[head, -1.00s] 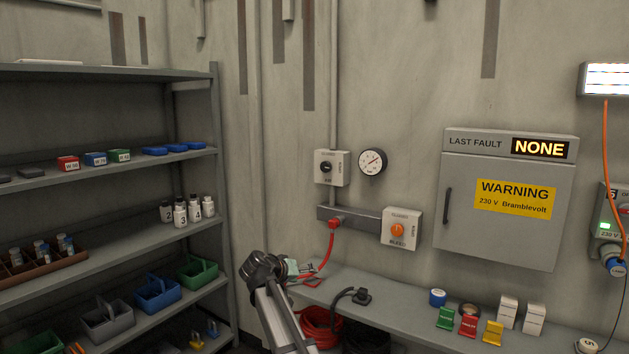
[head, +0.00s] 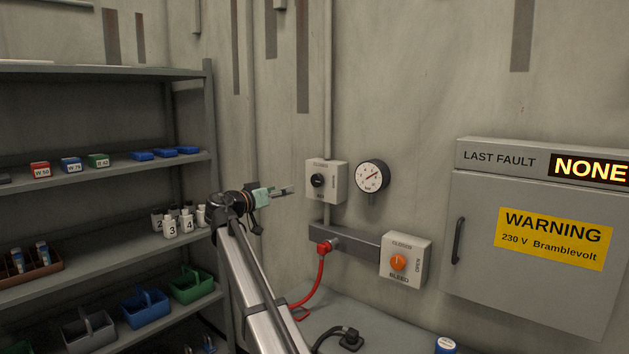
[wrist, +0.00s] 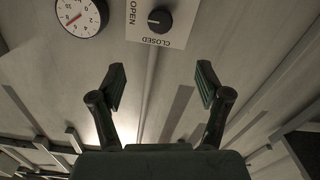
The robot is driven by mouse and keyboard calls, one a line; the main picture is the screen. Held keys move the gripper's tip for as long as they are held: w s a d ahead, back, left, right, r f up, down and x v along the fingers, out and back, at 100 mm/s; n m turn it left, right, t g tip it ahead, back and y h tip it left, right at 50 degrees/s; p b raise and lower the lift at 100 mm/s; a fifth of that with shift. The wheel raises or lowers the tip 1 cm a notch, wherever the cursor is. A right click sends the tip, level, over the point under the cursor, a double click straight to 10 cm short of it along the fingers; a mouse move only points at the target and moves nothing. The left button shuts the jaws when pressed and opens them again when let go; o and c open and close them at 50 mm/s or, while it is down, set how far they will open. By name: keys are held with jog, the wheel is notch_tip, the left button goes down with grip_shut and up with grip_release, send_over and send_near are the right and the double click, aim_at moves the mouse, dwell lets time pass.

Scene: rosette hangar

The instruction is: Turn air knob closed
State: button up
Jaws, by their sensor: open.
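The air knob (head: 318,181) is a black round knob on a pale box (head: 340,184) on the wall, marked CLOSED and OPEN. In the wrist view the knob (wrist: 159,20) is near the top edge, upside down, beyond the fingertips. A pale mark on it points toward the picture's left, at the OPEN side. My gripper (head: 289,191) is left of the box in the head view, apart from the knob. In the wrist view my gripper (wrist: 160,86) has its two fingers spread, with nothing between them.
A round gauge (head: 372,176) is right of the air box. Below are a grey manifold (head: 350,241) with a red hose (head: 321,275) and a bleed box with an orange knob (head: 398,263). Shelves (head: 105,184) stand left. A warning cabinet (head: 490,274) is at right.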

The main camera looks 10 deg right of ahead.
aim_at(315, 180)
jog(key=p+x, duration=0.5)
jog(key=x, duration=1)
jog(key=shift+w+d+r, duration=0.1)
jog(key=shift+w+d, duration=0.1)
jog(key=shift+w, duration=0.2)
jog(key=shift+w+d+p, duration=0.35)
jog(key=shift+d, duration=0.1)
jog(key=shift+c, duration=0.4)
jog(key=c, duration=1.1)
